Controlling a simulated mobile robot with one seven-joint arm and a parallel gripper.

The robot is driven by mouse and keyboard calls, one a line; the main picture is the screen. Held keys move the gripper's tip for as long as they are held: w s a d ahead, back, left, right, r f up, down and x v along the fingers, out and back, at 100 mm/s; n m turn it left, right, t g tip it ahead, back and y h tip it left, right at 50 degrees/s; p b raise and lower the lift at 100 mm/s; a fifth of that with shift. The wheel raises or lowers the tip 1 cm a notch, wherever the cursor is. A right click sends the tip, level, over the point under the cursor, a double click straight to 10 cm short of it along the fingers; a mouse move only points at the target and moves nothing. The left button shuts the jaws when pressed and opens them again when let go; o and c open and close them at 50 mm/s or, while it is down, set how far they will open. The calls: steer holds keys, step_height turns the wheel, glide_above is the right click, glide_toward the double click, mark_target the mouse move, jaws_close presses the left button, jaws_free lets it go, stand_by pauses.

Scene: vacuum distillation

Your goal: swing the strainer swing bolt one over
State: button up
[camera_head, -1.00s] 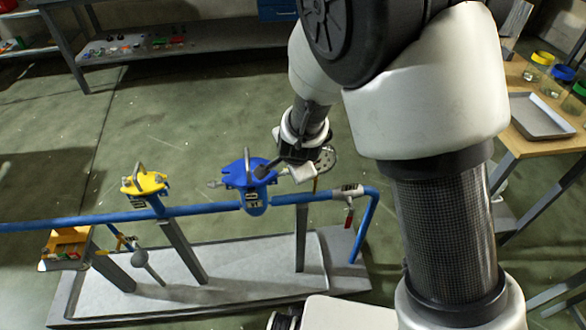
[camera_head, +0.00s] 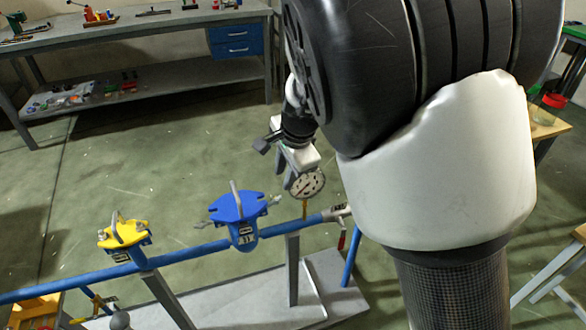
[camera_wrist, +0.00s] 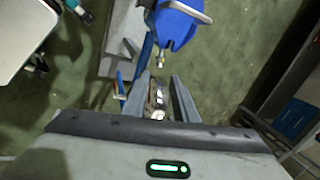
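The blue strainer (camera_head: 238,207) sits in the blue pipe run with its lid and bail handle on top. One swing bolt (camera_head: 273,201) sticks out at the lid's right side, and another (camera_head: 214,220) at its left. In the wrist view the blue lid (camera_wrist: 178,28) is at the top, with a small metal bolt end (camera_wrist: 161,61) pointing toward my fingers. My gripper (camera_head: 288,180) is up and to the right of the strainer, apart from it. In the wrist view its two fingers (camera_wrist: 160,96) are spread, and nothing is clearly held.
A round dial gauge (camera_head: 307,183) stands close to my gripper, right of the strainer. A yellow-lidded strainer (camera_head: 124,236) is to the left on the blue pipe (camera_head: 192,251). A workbench (camera_head: 165,27) stands behind. The floor between bench and pipe is clear.

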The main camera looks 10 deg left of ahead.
mark_target(278, 198)
steer(key=b+x, duration=0.3)
steer(key=x, duration=0.9)
steer(key=shift+f+b, duration=0.1)
steer(key=shift+b, duration=0.2)
